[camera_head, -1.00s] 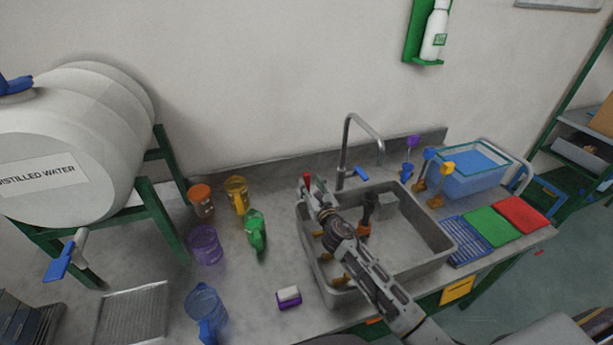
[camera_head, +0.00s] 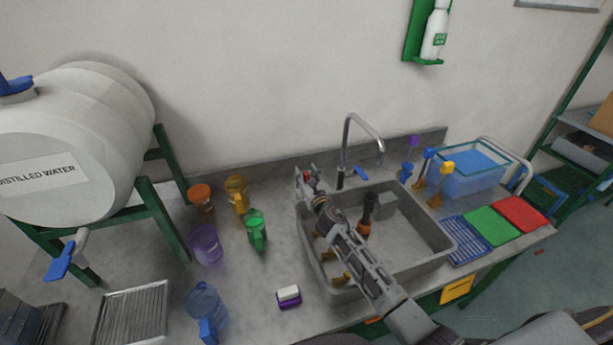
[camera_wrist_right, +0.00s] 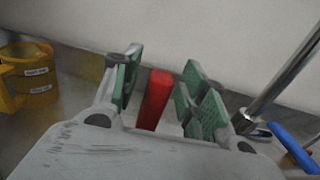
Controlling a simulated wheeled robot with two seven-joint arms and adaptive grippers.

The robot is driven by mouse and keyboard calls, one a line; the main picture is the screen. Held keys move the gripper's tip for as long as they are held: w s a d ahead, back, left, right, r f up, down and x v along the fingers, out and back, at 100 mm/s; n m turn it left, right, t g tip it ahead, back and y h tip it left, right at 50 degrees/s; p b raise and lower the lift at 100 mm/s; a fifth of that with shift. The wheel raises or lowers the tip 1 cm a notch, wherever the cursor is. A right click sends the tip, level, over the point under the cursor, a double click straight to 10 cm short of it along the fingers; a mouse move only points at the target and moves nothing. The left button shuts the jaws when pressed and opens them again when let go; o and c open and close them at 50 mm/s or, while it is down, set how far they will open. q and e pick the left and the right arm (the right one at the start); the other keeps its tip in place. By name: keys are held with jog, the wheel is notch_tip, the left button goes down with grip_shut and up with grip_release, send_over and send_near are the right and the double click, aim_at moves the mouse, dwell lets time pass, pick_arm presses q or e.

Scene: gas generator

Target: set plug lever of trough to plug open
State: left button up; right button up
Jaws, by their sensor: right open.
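The grey sink trough (camera_head: 437,232) is set into the bench. Its red plug lever stands at the back left corner; in the right wrist view the red lever (camera_wrist_right: 154,98) is upright between the green pads of my right gripper (camera_wrist_right: 160,88). The gripper is open, with a gap showing on each side of the lever. In the head view my right gripper (camera_head: 306,178) is at the trough's back left corner and mostly hides the lever. The lever's base is hidden by the gripper body. My left gripper is not in view.
A tap (camera_head: 347,150) with a blue handle (camera_head: 361,173) stands right of the gripper. Yellow (camera_head: 237,194), green (camera_head: 256,230) and purple (camera_head: 206,244) jugs stand to the left. A dark brush-like item (camera_head: 368,208) stands in the trough. A blue tub (camera_head: 468,178) is at the right.

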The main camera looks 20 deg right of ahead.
jog(key=shift+c, duration=0.4)
grip_shut()
